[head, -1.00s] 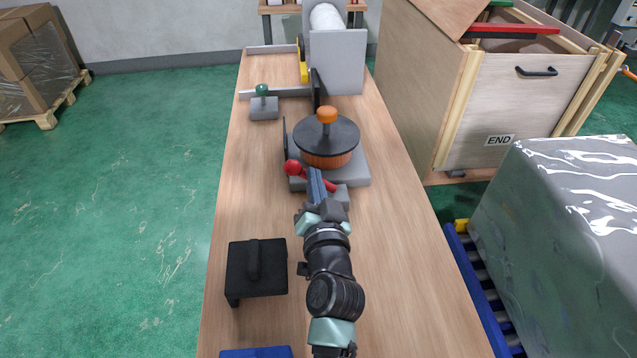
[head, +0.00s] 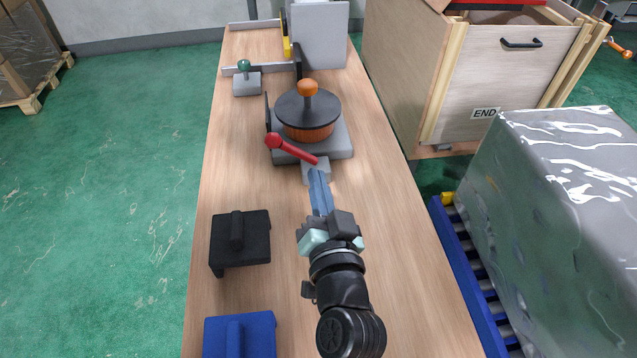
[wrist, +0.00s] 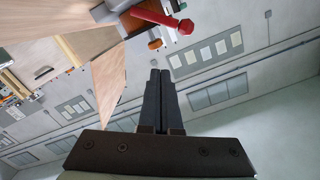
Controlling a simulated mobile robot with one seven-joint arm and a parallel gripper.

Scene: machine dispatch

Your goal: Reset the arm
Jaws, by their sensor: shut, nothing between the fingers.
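My gripper (head: 319,190) is over the wooden table, just in front of the grey base of a device with a black disc, an orange knob and a red lever. Its two fingers are together with nothing between them; the wrist view also shows the closed fingers (wrist: 160,92). The red lever (head: 292,149) slants down to the right in the head view, beyond the fingertips. The lever and its ball end also show at the top of the wrist view (wrist: 160,17). The black disc (head: 290,106) lies on an orange-brown round body.
A black handled block (head: 240,252) and a blue handled block (head: 262,335) lie on the table (head: 400,300) to the left of my arm. A green-knobbed block (head: 247,85) is further back. A wrapped load (head: 580,190) and a wooden crate (head: 480,75) stand on the right.

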